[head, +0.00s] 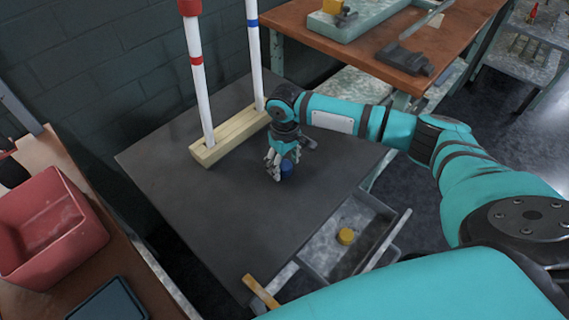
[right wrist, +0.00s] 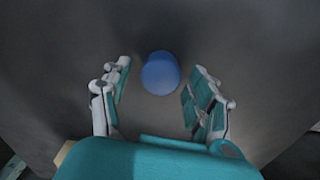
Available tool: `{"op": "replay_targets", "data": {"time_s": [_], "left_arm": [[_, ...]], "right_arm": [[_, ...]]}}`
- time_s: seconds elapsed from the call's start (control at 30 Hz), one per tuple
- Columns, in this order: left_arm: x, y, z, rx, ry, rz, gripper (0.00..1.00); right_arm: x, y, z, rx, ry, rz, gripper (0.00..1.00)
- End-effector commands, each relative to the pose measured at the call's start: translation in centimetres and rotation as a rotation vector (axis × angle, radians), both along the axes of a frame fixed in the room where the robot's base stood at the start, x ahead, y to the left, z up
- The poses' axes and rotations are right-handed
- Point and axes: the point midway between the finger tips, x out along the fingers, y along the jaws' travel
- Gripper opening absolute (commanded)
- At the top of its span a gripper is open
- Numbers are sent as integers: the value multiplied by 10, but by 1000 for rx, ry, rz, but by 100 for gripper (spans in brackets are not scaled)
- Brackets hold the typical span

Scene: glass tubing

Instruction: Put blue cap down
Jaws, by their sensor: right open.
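The blue cap (right wrist: 161,74) stands on the dark grey table (head: 215,205). It also shows in the head view (head: 287,169), partly hidden by my right gripper (head: 279,168). In the right wrist view my right gripper (right wrist: 157,92) is open, with its fingers on both sides of the cap and a gap to each. My left gripper is not in view.
Two white tubes with red (head: 197,80) and blue (head: 254,60) bands stand in a wooden block (head: 230,137) behind the gripper. A red bin (head: 50,230) is at left.

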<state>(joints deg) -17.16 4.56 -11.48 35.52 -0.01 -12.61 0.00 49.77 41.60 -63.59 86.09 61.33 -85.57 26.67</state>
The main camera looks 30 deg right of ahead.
Motion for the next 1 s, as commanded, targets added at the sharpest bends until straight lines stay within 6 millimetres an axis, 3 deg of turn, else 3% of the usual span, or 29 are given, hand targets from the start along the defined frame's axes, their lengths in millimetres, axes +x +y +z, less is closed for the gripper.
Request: {"op": "replay_targets", "data": {"time_s": [0.5, 0.7, 1.0], "left_arm": [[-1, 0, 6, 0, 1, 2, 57], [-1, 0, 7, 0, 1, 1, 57], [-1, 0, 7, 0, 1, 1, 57]], "right_arm": [[1, 0, 101, 2, -4, -1, 60], [0, 0, 115, 1, -1, -1, 60], [1, 0, 116, 1, 0, -1, 60]]}}
